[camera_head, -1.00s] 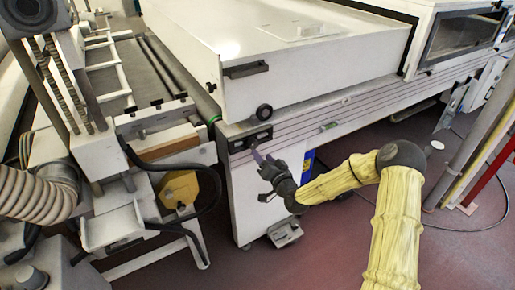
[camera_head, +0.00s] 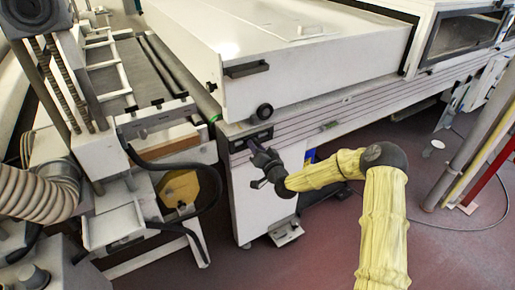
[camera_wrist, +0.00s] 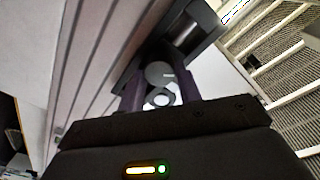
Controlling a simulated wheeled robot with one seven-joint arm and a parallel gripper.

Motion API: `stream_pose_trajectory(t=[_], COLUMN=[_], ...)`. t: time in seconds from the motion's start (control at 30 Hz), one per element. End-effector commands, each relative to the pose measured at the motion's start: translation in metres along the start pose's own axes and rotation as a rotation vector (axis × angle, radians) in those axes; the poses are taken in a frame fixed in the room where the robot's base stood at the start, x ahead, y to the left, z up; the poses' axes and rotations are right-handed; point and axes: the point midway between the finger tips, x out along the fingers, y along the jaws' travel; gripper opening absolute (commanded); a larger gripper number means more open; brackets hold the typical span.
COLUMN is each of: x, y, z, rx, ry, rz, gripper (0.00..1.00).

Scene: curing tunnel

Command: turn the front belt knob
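A dark control panel (camera_head: 250,138) is set into the front end of the long white machine. In the wrist view, a round grey knob (camera_wrist: 159,73) with a pale mark sits on the dark panel strip (camera_wrist: 128,72). A smaller pale ring-shaped part (camera_wrist: 162,98) shows just below it. I cannot tell from a label which is the front belt knob. My gripper (camera_head: 251,147) is up at the panel. In the wrist view my gripper (camera_wrist: 160,88) is open, with one dark purple finger on each side of the knob. I cannot tell whether the fingers touch it.
A black round handle (camera_head: 264,111) sticks out of the white cover above the panel. A roller conveyor (camera_head: 150,75) and a yellow part (camera_head: 178,188) with black cables are to the left. A red post (camera_head: 490,180) stands at the right.

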Motion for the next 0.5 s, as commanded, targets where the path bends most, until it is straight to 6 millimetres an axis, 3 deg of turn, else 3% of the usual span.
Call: stream_pose_trajectory(t=[0.5], x=[-0.0003], y=[0.0023], z=[0.0019], rx=[-0.100], ry=[0.005], rz=[-0.002], gripper=[0.12])
